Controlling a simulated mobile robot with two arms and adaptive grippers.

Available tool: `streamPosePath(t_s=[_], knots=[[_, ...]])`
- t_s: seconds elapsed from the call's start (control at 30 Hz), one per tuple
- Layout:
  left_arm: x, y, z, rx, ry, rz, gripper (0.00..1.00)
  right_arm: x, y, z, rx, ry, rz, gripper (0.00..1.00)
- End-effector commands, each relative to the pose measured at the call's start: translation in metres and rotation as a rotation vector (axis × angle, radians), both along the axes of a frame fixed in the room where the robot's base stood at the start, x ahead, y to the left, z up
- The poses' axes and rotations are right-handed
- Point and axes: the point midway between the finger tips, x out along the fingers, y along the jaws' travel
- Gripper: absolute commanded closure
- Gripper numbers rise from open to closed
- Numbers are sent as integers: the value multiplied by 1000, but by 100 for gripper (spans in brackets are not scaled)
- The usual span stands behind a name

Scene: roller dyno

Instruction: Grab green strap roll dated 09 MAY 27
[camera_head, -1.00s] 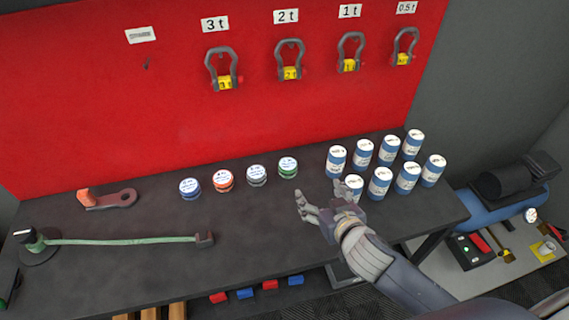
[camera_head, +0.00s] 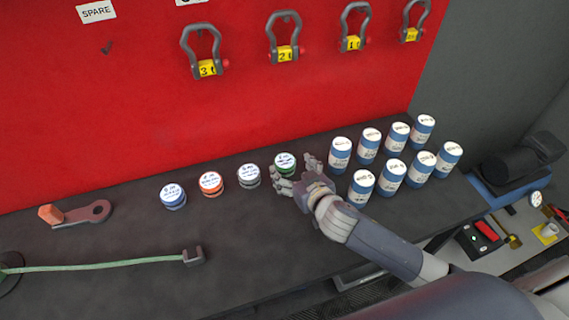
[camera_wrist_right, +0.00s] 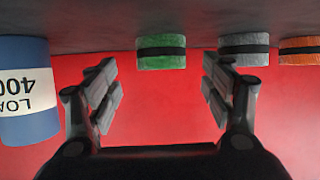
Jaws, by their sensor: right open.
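The green strap roll (camera_head: 285,165) stands upright on the dark bench, at the right end of a row of strap rolls. It has a white top label with writing too small to read. In the right wrist view the green roll (camera_wrist_right: 161,52) with its dark band shows between the fingers, beyond the tips. My right gripper (camera_head: 294,178) is open and empty, its fingers close to the green roll on its right and near side. I cannot tell whether a finger touches it. My left gripper is not in view.
A grey roll (camera_head: 249,176), an orange roll (camera_head: 211,184) and a blue roll (camera_head: 173,197) stand left of the green one. Several blue-and-white cans (camera_head: 340,154) stand close to the right. A green strap with a hook (camera_head: 193,256) lies in front. The red wall (camera_head: 150,110) rises behind.

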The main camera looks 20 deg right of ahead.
Motion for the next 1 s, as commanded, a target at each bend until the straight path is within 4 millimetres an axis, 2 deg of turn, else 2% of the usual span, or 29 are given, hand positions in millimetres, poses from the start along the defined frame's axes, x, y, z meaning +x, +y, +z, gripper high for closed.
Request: streamPosePath(t_s=[0.4,0.7,0.77,0.97,1.0], knots=[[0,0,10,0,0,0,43,44,7,-16,-1,1,-1,26],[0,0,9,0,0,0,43,47,8,-18,0,1,0,26],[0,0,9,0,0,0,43,47,8,-18,0,1,0,37],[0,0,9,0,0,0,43,47,8,-18,0,1,0,82],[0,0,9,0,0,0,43,47,8,-18,0,1,0,83]])
